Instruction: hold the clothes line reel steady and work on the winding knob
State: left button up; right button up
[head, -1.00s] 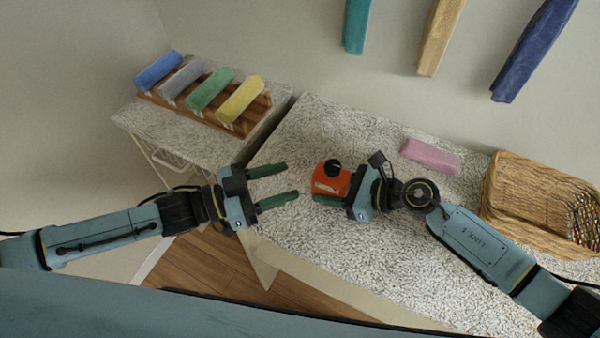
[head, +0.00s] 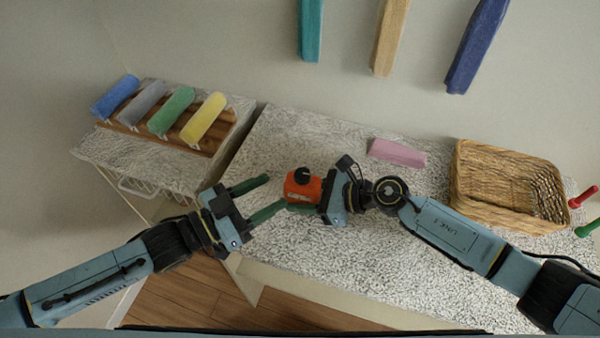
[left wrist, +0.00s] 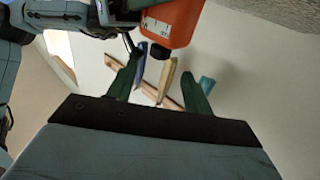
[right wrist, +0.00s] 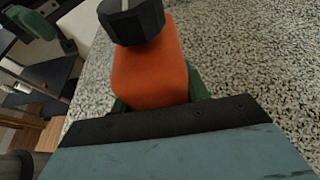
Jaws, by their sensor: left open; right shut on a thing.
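The clothes line reel is an orange box (head: 302,188) near the left end of the speckled counter. Its black winding knob (head: 301,176) faces up in the head view. My right gripper (head: 306,195) is shut on the reel from the right. The right wrist view shows the orange body (right wrist: 150,70) between its fingers and the knob (right wrist: 131,20) with a pale mark. My left gripper (head: 263,197) is open and empty, just left of the reel, its green fingers pointing toward it. The left wrist view shows the reel (left wrist: 172,22) and the knob (left wrist: 160,51) beyond the open fingers.
A pink folded towel (head: 397,152) and a wicker basket (head: 462,190) lie to the right on the counter. Rolled towels sit on a wooden rack (head: 222,143) at left. Towels hang on the wall. The counter front is clear.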

aim_at(295, 178)
pick_arm(q)
jog(key=x, duration=0.8)
jog(key=shift+w+d, duration=0.3)
jog(key=c, duration=1)
jog(key=shift+o, duration=0.2)
jog(key=shift+m, duration=0.3)
jog(key=shift+g+h, duration=0.4)
jog(key=shift+g, duration=0.2)
